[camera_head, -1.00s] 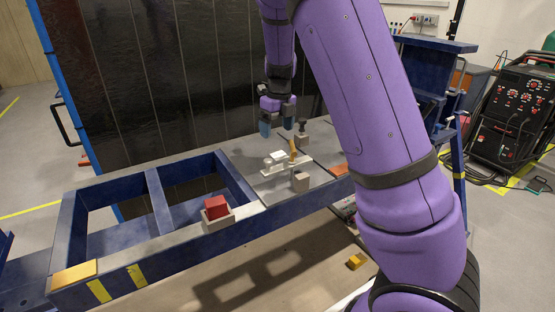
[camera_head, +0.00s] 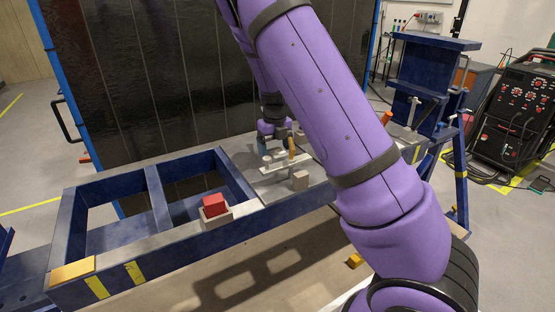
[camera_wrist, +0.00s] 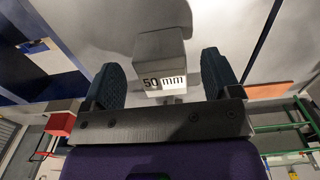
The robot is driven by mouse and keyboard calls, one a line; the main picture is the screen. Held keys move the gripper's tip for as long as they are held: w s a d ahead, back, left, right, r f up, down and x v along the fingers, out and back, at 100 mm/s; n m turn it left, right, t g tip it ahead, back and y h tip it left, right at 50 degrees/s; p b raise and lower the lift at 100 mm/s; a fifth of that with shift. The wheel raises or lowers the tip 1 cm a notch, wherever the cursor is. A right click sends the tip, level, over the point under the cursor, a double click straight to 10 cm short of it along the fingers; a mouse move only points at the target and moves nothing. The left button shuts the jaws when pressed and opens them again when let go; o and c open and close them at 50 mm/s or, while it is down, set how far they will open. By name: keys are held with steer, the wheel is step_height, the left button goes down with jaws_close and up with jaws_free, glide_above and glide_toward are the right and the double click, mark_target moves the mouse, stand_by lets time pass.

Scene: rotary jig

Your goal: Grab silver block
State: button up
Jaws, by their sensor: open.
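A silver-grey block (camera_wrist: 160,57) marked "50 mm" shows in the wrist view between the two fingers of my gripper (camera_wrist: 160,78). The fingers are open, with a visible gap on each side of the block. In the head view my gripper (camera_head: 275,140) is low over the bench plate, behind a pale fixture (camera_head: 285,164) with a yellow upright part. My fingertips are partly hidden in the head view.
A red block (camera_head: 214,204) sits in a grey holder on the blue frame (camera_head: 150,190) at left. Another block (camera_head: 300,138) stands right of my gripper. A dark panel (camera_head: 170,80) rises behind the bench. A yellow piece (camera_head: 354,260) lies below.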

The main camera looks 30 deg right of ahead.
mark_target(275, 150)
step_height(275, 150, down, 4)
steer(key=shift+s+r, duration=0.1)
steer(key=shift+s, duration=0.05)
steer(key=shift+c, duration=0.2)
steer(key=shift+r, duration=0.1)
steer(key=c, duration=1.2)
